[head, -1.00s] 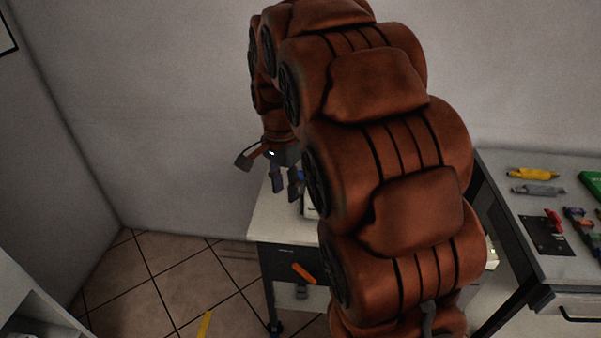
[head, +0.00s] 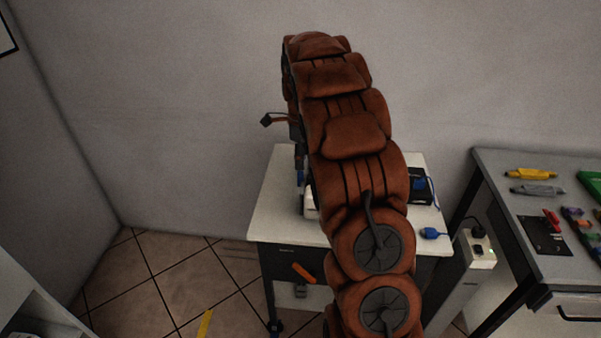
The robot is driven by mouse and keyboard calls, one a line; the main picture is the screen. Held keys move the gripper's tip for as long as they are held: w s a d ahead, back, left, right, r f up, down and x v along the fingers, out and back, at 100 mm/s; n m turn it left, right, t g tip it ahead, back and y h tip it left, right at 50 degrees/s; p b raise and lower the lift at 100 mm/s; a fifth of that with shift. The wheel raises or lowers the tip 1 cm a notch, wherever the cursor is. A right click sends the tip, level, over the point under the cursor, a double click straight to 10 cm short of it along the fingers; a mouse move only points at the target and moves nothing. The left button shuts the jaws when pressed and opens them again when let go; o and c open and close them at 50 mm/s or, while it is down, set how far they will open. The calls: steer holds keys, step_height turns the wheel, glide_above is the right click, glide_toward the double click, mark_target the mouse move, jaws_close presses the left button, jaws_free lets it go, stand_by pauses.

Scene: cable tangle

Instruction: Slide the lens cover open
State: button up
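My gripper (head: 300,170) hangs over the left part of the white-topped cart (head: 275,215), just left of my brown padded arm. Only a dark sliver of its fingers shows, so whether they are open is hidden. A white device (head: 311,206) stands on the cart just below the fingers, mostly covered by my arm. I cannot make out a lens or a lens cover on it. I cannot tell whether the fingers touch it.
On the cart's right side are a black box (head: 417,182) with a blue cable and a blue plug (head: 431,232). A white power strip (head: 479,249) stands between the cart and the grey workbench (head: 505,165), which holds tools. An orange handle (head: 303,272) shows at the cart's front.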

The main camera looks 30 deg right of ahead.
mark_target(300, 173)
steer(key=shift+f+p, duration=0.75)
steer(key=shift+f, duration=2.25)
steer(key=shift+c, duration=0.2)
jaws_close()
